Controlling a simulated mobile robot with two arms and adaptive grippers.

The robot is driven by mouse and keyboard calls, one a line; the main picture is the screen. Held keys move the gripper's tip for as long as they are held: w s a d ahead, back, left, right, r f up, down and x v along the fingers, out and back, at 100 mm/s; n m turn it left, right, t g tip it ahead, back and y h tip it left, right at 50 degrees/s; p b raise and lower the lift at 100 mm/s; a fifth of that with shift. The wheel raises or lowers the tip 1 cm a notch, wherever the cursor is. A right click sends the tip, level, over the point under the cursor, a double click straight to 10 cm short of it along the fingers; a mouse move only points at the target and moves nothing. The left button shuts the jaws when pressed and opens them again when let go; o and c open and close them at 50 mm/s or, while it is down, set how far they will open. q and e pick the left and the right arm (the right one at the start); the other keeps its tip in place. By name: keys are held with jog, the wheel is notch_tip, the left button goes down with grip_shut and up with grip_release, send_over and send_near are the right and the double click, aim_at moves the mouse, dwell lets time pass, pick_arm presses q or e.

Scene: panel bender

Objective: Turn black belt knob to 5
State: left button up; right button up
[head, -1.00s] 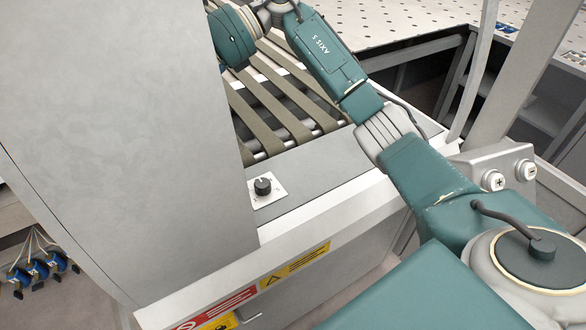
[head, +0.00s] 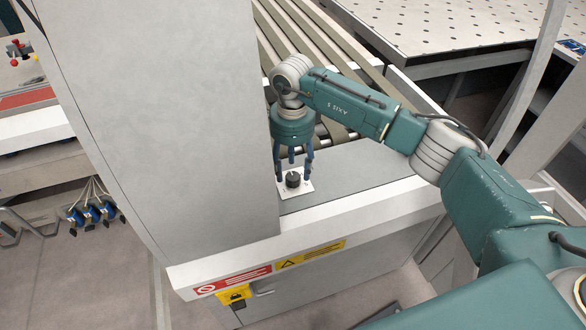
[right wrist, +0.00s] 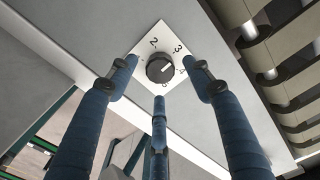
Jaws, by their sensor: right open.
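The black belt knob (head: 292,180) sits on a white dial plate (head: 307,187) on the grey machine top. In the right wrist view the knob (right wrist: 160,69) shows a pale pointer line toward the 3 and 4 side; the exact setting is hard to tell. The numerals 2, 3 and 4 are readable, and a partly covered 5 shows below the knob. My right gripper (head: 293,168) points down over the knob, its three blue fingers open and spread around it. In the wrist view the fingers (right wrist: 159,76) appear apart from the knob. My left gripper is out of view.
A tall grey machine column (head: 170,110) stands close left of the gripper. Belt slats (head: 330,60) run behind the knob. Warning labels (head: 310,255) are on the front face below. The machine top right of the knob is clear.

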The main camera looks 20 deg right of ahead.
aim_at(292, 176)
notch_tip(292, 176, down, 2)
jog(key=shift+f+p, duration=0.1)
jog(key=shift+p, duration=0.2)
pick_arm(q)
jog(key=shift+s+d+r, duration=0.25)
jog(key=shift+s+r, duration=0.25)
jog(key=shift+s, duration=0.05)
pick_arm(e)
jog(key=shift+f, duration=0.45)
jog(key=shift+c, duration=0.5)
jog(key=c, duration=1.1)
jog(key=shift+o, duration=0.2)
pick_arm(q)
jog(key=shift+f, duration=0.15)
